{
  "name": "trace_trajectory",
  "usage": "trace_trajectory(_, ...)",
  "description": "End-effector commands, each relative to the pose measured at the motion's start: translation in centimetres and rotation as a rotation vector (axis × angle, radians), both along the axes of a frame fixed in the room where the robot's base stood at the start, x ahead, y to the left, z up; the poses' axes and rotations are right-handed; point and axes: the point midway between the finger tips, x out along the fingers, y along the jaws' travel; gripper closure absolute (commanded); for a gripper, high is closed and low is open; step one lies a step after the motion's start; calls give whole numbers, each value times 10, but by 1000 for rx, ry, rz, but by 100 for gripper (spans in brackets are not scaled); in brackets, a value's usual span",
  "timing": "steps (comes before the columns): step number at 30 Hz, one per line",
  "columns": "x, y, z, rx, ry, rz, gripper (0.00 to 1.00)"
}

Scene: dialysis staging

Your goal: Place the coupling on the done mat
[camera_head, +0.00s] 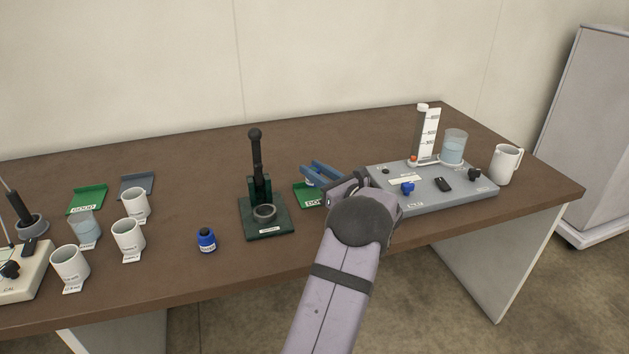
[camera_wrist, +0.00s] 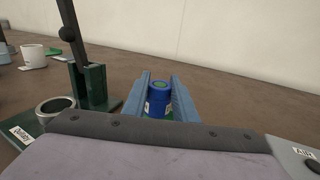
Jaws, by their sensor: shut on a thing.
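My gripper (camera_head: 322,173) has blue fingers and reaches over the right-middle of the table. In the wrist view its fingers (camera_wrist: 158,92) are shut on a blue cylindrical piece with a green-ringed top and a white label, which I take to be the coupling (camera_wrist: 158,101). It is upright. The done mat (camera_head: 304,195) is green with a partly hidden label, right beside and under the gripper. Green also shows just below the coupling in the wrist view. I cannot tell whether the coupling touches the mat. In the head view the fingers mostly hide the coupling.
A dark green press (camera_head: 265,215) with a tall lever stands close left of the mat. A grey station (camera_head: 440,190) with a graduated column is close right.

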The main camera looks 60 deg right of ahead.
Motion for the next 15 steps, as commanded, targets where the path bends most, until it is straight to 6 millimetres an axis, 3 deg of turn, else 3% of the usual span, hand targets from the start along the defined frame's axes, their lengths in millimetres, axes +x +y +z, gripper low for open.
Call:
trace_trajectory(7,0,0,-29,2,-1,-1,100)
trace_trajectory(15,0,0,-32,0,-1,0,100)
